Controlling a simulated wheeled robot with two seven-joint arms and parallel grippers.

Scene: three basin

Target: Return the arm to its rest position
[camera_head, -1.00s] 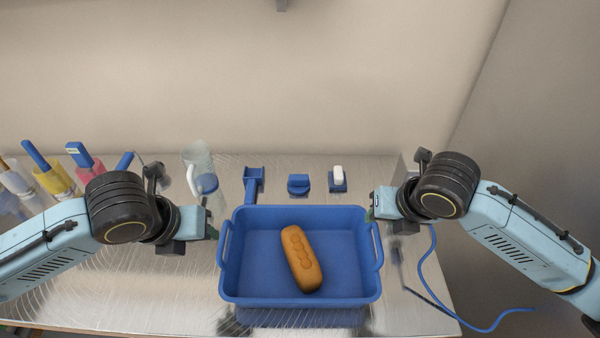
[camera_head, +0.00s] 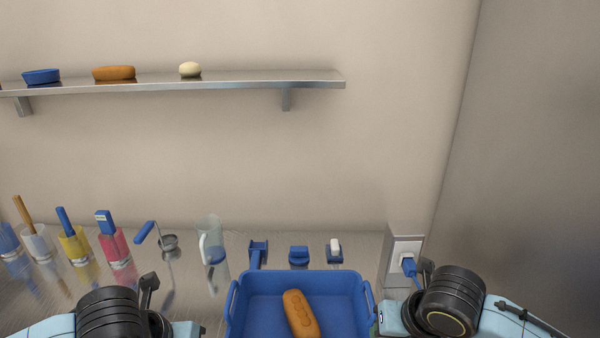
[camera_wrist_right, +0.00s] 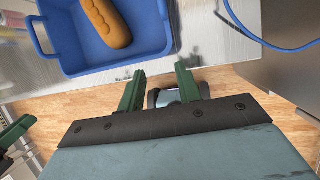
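My left gripper (camera_head: 190,329) is at the bottom of the head view, left of the blue basin (camera_head: 233,300); its fingers are not clear there. My right gripper (camera_head: 378,320) is just right of the basin in the head view. In the right wrist view my right gripper (camera_wrist_right: 160,90) has two green fingers spread apart with nothing between them, so it is open. The basin (camera_wrist_right: 150,53) is beyond its fingertips. A brown loaf-shaped item (camera_head: 301,315) lies in the basin, and it also shows in the right wrist view (camera_wrist_right: 106,22).
A metal counter (camera_head: 200,290) holds several coloured containers at left, a clear pitcher (camera_head: 210,245) and small blue items behind the basin. A wall shelf (camera_head: 230,80) is above. A socket with a blue plug (camera_head: 408,264) is at right.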

